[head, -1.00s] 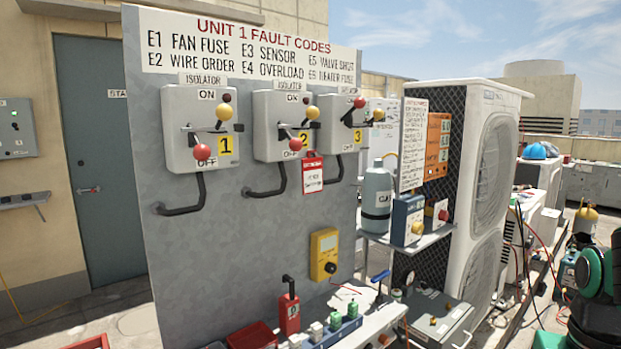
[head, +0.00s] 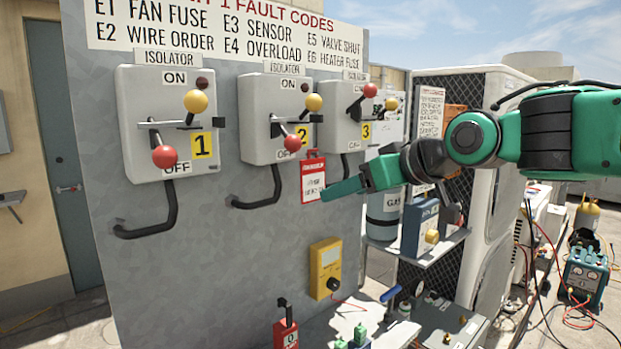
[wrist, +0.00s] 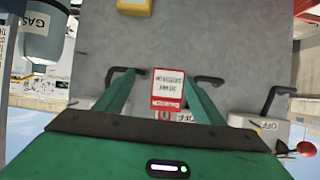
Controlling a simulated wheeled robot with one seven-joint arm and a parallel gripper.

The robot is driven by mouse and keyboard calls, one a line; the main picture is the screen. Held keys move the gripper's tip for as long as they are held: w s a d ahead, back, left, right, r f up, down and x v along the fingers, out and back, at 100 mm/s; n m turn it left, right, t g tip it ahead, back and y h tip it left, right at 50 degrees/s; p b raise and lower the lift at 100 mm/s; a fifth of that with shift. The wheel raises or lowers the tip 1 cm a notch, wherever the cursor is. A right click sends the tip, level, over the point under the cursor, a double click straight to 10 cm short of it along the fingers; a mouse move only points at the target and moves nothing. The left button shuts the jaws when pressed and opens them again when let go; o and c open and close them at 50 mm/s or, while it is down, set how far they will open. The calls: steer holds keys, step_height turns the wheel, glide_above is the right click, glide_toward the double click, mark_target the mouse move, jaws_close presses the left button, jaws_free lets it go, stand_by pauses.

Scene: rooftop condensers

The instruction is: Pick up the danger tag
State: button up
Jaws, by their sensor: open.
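The danger tag (head: 313,182) is a red and white card. It hangs on the grey panel (head: 240,260), below and right of isolator 2 (head: 280,118). My gripper (head: 343,188) comes in from the right, and its fingertip overlaps the tag's lower right edge in the head view. In the wrist view, which is upside down, the tag (wrist: 168,92) shows between the two spread green fingers of my gripper (wrist: 160,78), with a gap on either side. The gripper is open and holds nothing. Whether the fingertips reach the tag's depth I cannot tell.
Isolator 1 (head: 168,125) and isolator 3 (head: 345,128) flank isolator 2; dark bent pipes (head: 268,190) stick out below. A yellow meter (head: 325,267) is lower on the panel. A gas cylinder (head: 383,215) and a blue box (head: 420,228) stand on a shelf to the right.

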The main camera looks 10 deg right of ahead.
mark_target(313, 180)
steer(key=shift+n+y, duration=0.5)
steer(key=w+a, duration=0.2)
steer(key=w+a+r, duration=0.1)
steer(key=w+a, duration=0.2)
steer(key=shift+a, duration=0.25)
steer(key=shift+r+x, duration=0.15)
steer(key=shift+x, duration=1.35)
steer(key=shift+r+x, duration=0.15)
steer(key=shift+x, duration=1.3)
steer(key=shift+w, duration=0.2)
steer(key=shift+d, duration=0.1)
steer(key=c, duration=0.8)
